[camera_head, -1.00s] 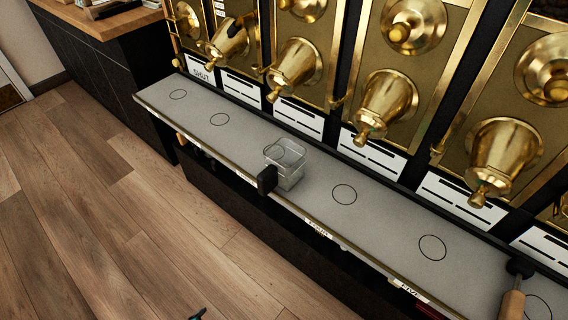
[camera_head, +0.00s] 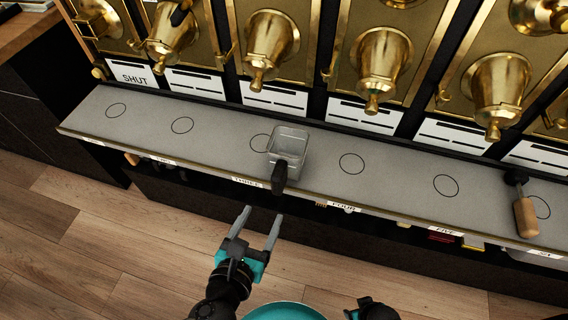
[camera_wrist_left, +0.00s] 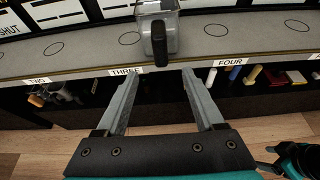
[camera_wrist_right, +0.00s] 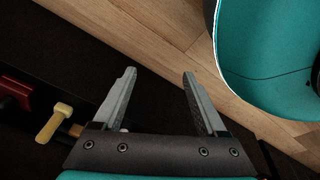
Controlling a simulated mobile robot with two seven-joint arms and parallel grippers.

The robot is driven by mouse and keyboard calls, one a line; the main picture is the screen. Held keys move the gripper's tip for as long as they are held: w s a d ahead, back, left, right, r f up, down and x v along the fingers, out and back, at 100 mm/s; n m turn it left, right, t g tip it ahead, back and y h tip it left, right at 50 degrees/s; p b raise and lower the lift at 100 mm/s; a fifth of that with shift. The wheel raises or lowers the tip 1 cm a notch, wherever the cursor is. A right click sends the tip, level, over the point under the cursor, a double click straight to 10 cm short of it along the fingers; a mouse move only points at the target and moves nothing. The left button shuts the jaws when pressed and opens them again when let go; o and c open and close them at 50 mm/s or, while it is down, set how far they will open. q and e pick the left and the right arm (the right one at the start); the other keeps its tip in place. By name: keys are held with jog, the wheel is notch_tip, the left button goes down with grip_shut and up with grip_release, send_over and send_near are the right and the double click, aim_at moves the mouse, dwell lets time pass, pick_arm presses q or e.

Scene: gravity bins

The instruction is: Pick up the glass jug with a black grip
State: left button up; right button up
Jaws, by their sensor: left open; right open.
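The clear glass jug (camera_head: 288,144) stands upright on the grey shelf at the place labelled THREE, beside a marked circle. Its black grip (camera_head: 279,178) points out over the shelf's front edge. In the left wrist view the black grip (camera_wrist_left: 159,42) is straight ahead, just beyond the fingertips. My left gripper (camera_head: 260,213) is open and empty, in front of and below the grip, with a gap between them. My right gripper (camera_wrist_right: 160,72) is open and empty in the right wrist view, near the dark unit below the shelf. The jug is not seen there.
The grey shelf (camera_head: 214,153) carries several drawn circles. Brass dispensers (camera_head: 271,45) line the wall behind it. A wooden-handled tool (camera_head: 524,208) lies at the shelf's right end. Small handled items, including a yellow one (camera_wrist_right: 54,122), sit below the shelf. The wood floor in front is clear.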

aim_at(276, 188)
pick_arm(q)
jog(key=b+x, duration=0.2)
jog(key=x, duration=0.5)
jog(key=shift+w+f, duration=0.1)
jog(key=shift+f, duration=0.05)
jog(key=shift+b+x, duration=0.75)
jog(key=shift+x, duration=0.95)
jog(key=shift+r+b+x, duration=0.2)
jog(key=shift+b+x, duration=0.35)
jog(key=shift+x, duration=0.8)
pick_arm(e)
jog(key=w+a+r, duration=0.5)
jog(key=r, duration=0.2)
jog(key=shift+w+a+r+y, duration=0.2)
jog(key=shift+w+y, duration=0.1)
jog(key=shift+w, duration=0.1)
pick_arm(q)
jog(key=shift+d, duration=0.1)
grip_shut()
jog(key=shift+r, duration=0.1)
